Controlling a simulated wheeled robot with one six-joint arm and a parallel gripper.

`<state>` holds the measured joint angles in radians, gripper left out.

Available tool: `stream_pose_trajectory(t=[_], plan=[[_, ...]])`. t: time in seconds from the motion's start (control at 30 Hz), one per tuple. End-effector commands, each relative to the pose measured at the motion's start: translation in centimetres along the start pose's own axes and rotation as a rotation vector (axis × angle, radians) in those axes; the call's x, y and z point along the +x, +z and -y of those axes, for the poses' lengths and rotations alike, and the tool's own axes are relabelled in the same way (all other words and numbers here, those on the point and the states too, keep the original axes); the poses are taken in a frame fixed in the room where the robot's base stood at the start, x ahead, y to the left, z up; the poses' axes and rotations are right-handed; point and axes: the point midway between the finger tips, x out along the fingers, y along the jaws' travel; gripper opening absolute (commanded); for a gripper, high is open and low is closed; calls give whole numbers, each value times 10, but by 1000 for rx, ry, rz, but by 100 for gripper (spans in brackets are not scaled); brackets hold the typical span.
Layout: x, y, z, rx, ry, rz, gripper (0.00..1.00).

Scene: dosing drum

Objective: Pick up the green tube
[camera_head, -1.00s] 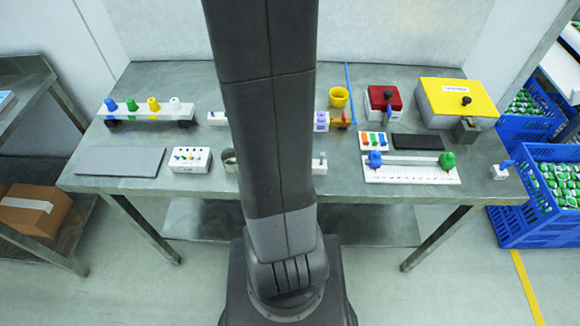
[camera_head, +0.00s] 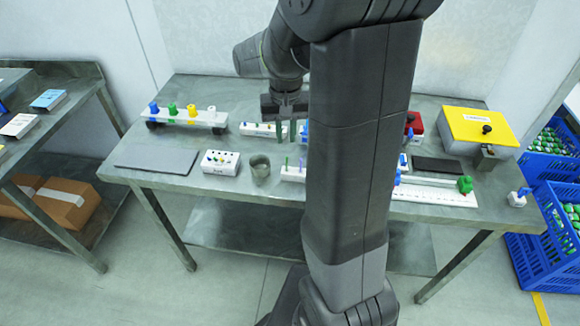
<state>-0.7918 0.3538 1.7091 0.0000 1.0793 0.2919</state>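A thin green tube (camera_head: 286,163) stands upright in a small white block (camera_head: 292,173) near the table's front edge, beside a purple one (camera_head: 301,164). My gripper (camera_head: 286,134) points down over the table, above and behind the green tube in the picture. Its two dark fingers are apart with nothing visible between them. They do not appear to touch the tube. My arm's column hides the right side of the white block's surroundings. A green knob-like piece (camera_head: 173,109) also stands on the white rail at the back left, between blue and yellow ones.
A metal cup (camera_head: 260,169) and a white button box (camera_head: 220,162) stand left of the white block. A white strip with small coloured parts (camera_head: 256,129) lies behind. A grey pad (camera_head: 157,158) lies left. A yellow-lidded box (camera_head: 478,127) stands right.

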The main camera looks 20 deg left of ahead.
Motion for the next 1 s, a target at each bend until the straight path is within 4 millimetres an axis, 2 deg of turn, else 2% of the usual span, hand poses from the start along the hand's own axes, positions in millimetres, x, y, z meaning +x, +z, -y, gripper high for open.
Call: stream_pose_trajectory(t=[0.1,0.37,0.7,1.0], plan=[[22,1,0,0,1,4,18],[42,1,-1,0,0,1,18],[86,4,0,0,1,2,18],[90,3,0,0,0,-1,18]])
